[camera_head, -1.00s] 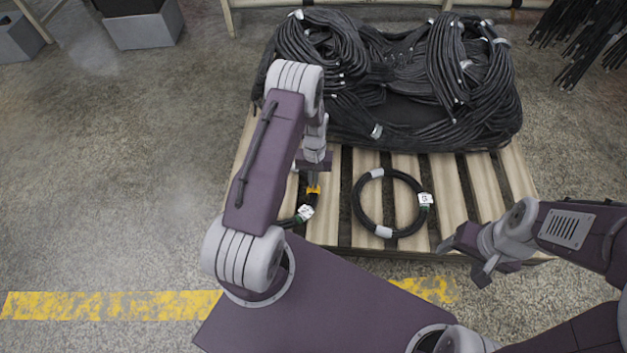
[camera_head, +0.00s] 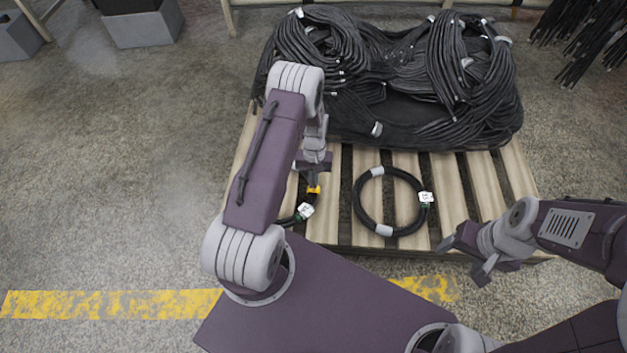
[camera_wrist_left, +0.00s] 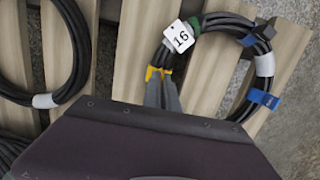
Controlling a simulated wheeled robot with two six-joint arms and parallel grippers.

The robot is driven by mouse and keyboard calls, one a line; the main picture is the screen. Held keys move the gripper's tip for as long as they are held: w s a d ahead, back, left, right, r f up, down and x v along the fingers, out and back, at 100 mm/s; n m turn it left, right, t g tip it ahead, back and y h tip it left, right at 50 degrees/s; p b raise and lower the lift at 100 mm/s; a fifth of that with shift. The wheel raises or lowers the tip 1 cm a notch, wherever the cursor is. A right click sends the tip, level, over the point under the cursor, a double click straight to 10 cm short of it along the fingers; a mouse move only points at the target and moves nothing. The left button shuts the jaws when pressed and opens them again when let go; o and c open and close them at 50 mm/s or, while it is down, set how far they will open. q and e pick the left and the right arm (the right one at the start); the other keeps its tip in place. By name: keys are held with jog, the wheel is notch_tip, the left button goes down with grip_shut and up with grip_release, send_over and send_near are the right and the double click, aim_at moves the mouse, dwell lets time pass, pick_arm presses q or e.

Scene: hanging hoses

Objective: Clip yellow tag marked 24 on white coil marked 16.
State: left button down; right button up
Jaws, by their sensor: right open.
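The black coil marked 16 (camera_wrist_left: 228,24) lies on the pallet, with a white tag reading 16 (camera_wrist_left: 179,37) and green, white and blue bands. In the head view my left arm hides most of this coil (camera_head: 289,221); its white tag (camera_head: 305,210) shows. The yellow tag (camera_wrist_left: 154,72) is at the coil's near-left side, between my left gripper's fingertips (camera_wrist_left: 162,84); its number cannot be read. My left gripper looks shut on it. I cannot tell whether the tag is around the coil or only against it. My right gripper (camera_head: 466,257) is open and empty at the pallet's front right.
A second black coil (camera_head: 359,205) with white bands and a white tag (camera_head: 426,197) lies right of my left gripper in the head view. A big heap of black hoses (camera_head: 440,90) covers the back of the wooden pallet (camera_head: 447,190).

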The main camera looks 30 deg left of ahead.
pick_arm(q)
jog(key=shift+f, duration=0.45)
jog(key=shift+f+b, duration=0.6)
jog(key=shift+f, duration=0.05)
dwell(0.3)
jog(key=c, duration=1.6)
grip_release()
jog(key=shift+r, duration=0.1)
jog(key=r+p, duration=0.2)
jog(key=r, duration=0.1)
jog(key=r+p, duration=0.2)
jog(key=w+r+p, duration=0.1)
jog(key=r+p, duration=0.1)
jog(key=r, duration=0.1)
jog(key=shift+a+r, duration=0.25)
jog(key=shift+r, duration=0.1)
jog(key=shift+w+r, duration=0.1)
jog(key=shift+r, duration=0.1)
jog(key=shift+f, duration=0.15)
